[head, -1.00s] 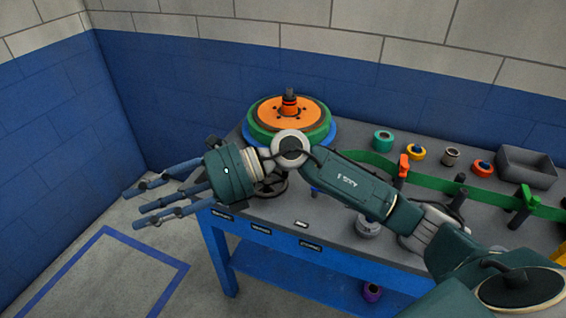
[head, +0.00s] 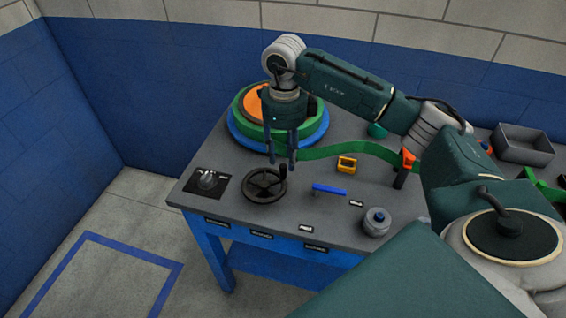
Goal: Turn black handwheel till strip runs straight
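The black handwheel (head: 264,184) lies flat near the front left of the grey bench, with an upright crank knob on its right side. My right gripper (head: 282,164) points down just behind and above that knob. Its fingers are apart, with nothing seen between them; whether they touch the knob I cannot tell. The green strip (head: 345,149) leaves the spool (head: 318,122) and bends as it passes right, partly hidden behind my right arm. My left gripper is not in view.
A dial on a black plate (head: 208,180) is left of the handwheel. A grey tray (head: 523,144) stands at the back right.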

